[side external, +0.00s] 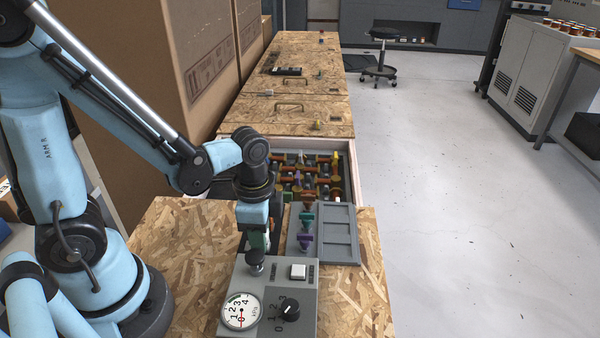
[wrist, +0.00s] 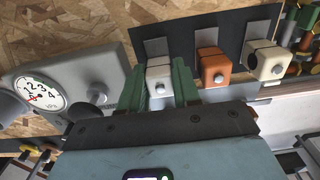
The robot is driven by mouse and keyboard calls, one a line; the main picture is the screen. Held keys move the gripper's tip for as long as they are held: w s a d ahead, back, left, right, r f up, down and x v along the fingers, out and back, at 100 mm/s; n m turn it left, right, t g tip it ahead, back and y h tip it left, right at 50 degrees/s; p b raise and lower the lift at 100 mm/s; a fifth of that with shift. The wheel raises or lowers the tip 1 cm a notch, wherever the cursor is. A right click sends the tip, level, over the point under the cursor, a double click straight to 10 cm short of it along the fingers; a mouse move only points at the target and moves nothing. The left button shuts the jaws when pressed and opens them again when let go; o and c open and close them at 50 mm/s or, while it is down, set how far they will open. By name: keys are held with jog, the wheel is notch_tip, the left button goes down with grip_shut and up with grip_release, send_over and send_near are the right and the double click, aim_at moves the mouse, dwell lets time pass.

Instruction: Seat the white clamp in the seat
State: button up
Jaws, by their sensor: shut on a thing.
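My gripper (wrist: 160,70) has green fingers, shut on the sides of a pale white clamp (wrist: 159,84) with a round grey knob on its front. In the wrist view the clamp is in front of a grey metal plate on a dark panel (wrist: 183,38); I cannot tell whether it touches the plate. An orange clamp (wrist: 213,67) and a cream clamp (wrist: 268,63) stand in a row to its right, each before a similar plate. In the side view my gripper (side external: 259,243) is low behind the gauge box, and the held clamp cannot be made out. Which place is the seat is unclear.
The grey box (side external: 278,272) with gauge, dial and white button stands close to my gripper. A grey compartment tray (side external: 340,236) with green, purple and orange-red pieces lies to its right. An open drawer (side external: 345,165) of coloured parts is behind. Clear wood lies at left.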

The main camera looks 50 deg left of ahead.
notch_tip(320, 180, up, 9)
jog(key=shift+r, duration=0.1)
jog(key=shift+d+r, duration=0.15)
jog(key=shift+r, duration=0.05)
jog(key=w+d+r, duration=0.2)
jog(key=d+r, duration=0.1)
jog(key=d, duration=1.5)
jog(key=w+a+f, duration=0.2)
jog(key=w, duration=0.1)
jog(key=w+a+f, duration=0.2)
jog(key=w, duration=0.1)
jog(key=w+a+f, duration=0.3)
jog(key=shift+w, duration=0.1)
jog(key=shift+f, duration=2.05)
jog(key=shift+f, duration=0.3)
jog(key=o, duration=1.1)
jog(key=shift+c, duration=0.2)
